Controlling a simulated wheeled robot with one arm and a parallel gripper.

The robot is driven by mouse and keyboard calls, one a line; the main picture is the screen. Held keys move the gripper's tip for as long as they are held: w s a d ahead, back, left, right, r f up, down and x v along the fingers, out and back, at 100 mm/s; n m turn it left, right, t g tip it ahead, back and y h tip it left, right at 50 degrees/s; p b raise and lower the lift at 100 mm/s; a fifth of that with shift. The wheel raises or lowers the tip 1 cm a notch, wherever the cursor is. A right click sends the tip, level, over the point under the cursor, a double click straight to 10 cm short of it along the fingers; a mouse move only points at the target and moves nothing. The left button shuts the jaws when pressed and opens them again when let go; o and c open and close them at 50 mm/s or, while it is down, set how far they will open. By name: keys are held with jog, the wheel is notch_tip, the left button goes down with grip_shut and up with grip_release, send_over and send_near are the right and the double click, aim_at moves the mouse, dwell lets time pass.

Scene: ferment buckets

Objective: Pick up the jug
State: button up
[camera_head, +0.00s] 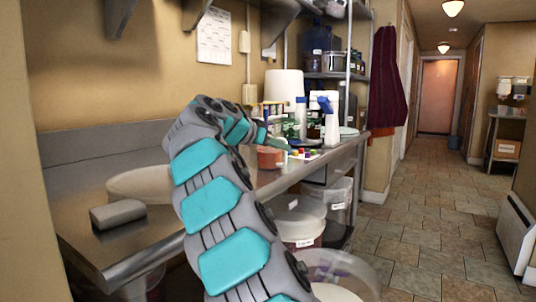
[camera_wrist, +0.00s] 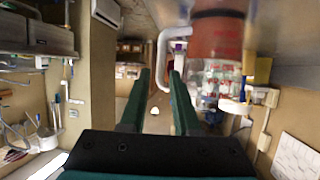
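The jug, as I take it, is a clear vessel with red print and a reddish-brown part (camera_wrist: 215,40), at upper right in the wrist view, where the scene appears upside down. A white handle (camera_wrist: 163,48) stands out on its left. My gripper (camera_wrist: 160,72) has two dark green fingers with a clear gap between them. The handle shows just past the fingertips, in line with the gap; I cannot tell whether it is between them. In the head view a reddish-brown vessel (camera_head: 270,157) stands on the counter beside my gripper (camera_head: 268,141), partly hidden.
The steel counter (camera_head: 120,245) runs along the wall, with a grey block (camera_head: 117,213) on its near part. A white spray bottle (camera_head: 326,118) and several small coloured items stand past the vessel. Clear buckets (camera_head: 300,219) are below. The tiled floor (camera_head: 425,230) at right is free.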

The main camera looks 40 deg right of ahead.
jog(key=p+x, duration=0.1)
jog(key=x, duration=0.6)
jog(key=shift+w+d+f, duration=0.1)
jog(key=shift+f, duration=0.05)
jog(key=shift+c, duration=0.3)
grip_shut()
dwell(1.0)
